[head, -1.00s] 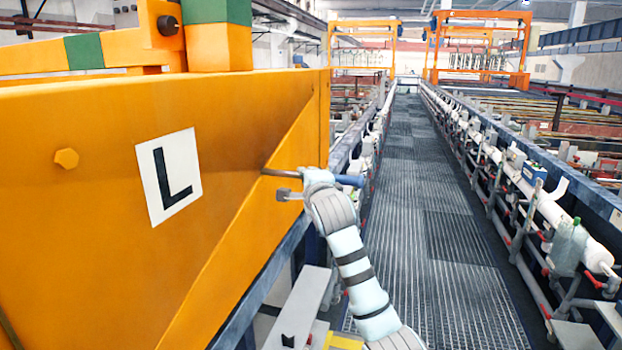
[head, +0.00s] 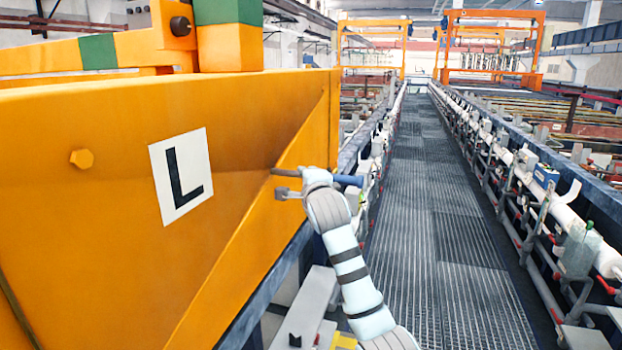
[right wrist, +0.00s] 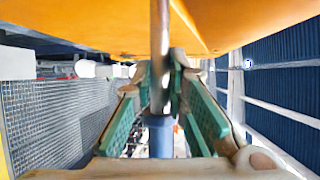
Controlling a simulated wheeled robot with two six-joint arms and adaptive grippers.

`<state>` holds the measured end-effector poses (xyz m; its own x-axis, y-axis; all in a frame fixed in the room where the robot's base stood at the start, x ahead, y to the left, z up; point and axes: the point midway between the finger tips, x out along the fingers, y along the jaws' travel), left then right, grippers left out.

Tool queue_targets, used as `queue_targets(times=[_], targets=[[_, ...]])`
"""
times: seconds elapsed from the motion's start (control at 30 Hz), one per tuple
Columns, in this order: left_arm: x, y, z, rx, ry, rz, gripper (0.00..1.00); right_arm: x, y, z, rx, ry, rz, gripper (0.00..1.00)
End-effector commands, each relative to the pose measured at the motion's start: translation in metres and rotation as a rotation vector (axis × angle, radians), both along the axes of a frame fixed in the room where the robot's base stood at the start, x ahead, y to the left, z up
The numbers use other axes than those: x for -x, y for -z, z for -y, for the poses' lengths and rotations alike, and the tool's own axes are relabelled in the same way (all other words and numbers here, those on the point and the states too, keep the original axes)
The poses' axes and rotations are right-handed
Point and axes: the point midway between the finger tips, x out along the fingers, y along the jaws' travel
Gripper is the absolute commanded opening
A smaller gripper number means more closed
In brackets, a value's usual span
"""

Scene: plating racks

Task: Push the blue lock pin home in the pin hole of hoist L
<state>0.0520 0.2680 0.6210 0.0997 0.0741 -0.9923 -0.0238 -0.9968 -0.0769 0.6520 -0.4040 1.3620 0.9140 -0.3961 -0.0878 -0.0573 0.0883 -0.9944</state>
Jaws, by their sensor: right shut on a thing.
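The lock pin has a blue handle (head: 349,180) and a bare metal shaft (head: 284,172). It lies nearly level in the head view, its shaft pointing left at the orange side of hoist L (head: 110,230), right of the white plate marked L (head: 181,176). My right gripper (head: 290,189) is shut on the pin's shaft. In the right wrist view the shaft (right wrist: 160,35) runs between the green finger pads to the blue handle (right wrist: 160,140). The shaft meets the orange face; the pin hole is not clearly visible, nor how deep the tip sits. My left gripper is not in view.
A grated walkway (head: 430,240) runs away to the right of the hoist. A rail with pipes and red-handled valves (head: 555,225) lines its right side. Orange gantries (head: 495,45) stand far back.

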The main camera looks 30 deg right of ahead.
Motion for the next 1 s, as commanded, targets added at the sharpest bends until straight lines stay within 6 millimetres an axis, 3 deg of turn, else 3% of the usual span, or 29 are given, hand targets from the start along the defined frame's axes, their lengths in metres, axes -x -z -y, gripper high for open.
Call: queue_targets(times=[1.0], targets=[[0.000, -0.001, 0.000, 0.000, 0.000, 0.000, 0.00, -0.019, -0.001, -0.015, 0.000, 0.000, 0.002, 0.00]])
